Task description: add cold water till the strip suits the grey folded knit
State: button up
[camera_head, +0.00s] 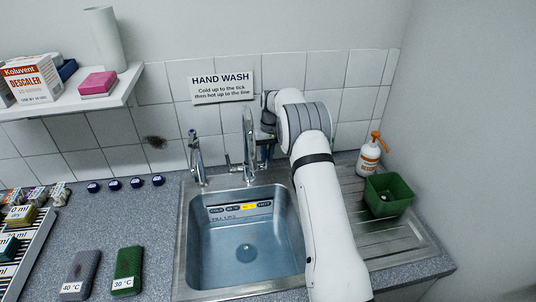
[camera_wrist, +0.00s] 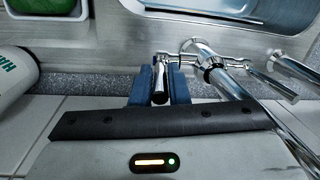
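The grey folded knit (camera_head: 80,276) lies on the counter at front left; its tag reads 40 °C. The sink (camera_head: 185,262) appears to hold clear bluish water. On its back wall is a strip (camera_head: 235,208) with several segments. No hot or cold mark shows on this lever. I cannot make out a water stream.
A green folded cloth (camera_head: 127,270) tagged 30 °C lies beside the grey one. A second spout (camera_head: 196,160) stands left of the tap. A green tub (camera_head: 388,194) and a pump bottle (camera_head: 369,156) stand right. A HAND WASH sign (camera_head: 221,87) hangs above.

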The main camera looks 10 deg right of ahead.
jog(key=o, duration=0.3)
jog(key=shift+o, duration=0.2)
notch_tip(320, 180, up, 8)
jog(key=b, duration=0.2)
jog(key=shift+w+d+f, duration=0.15)
jog(key=shift+w+d, duration=0.15)
jog(key=shift+d, duration=0.15)
jog(key=shift+s, duration=0.1)
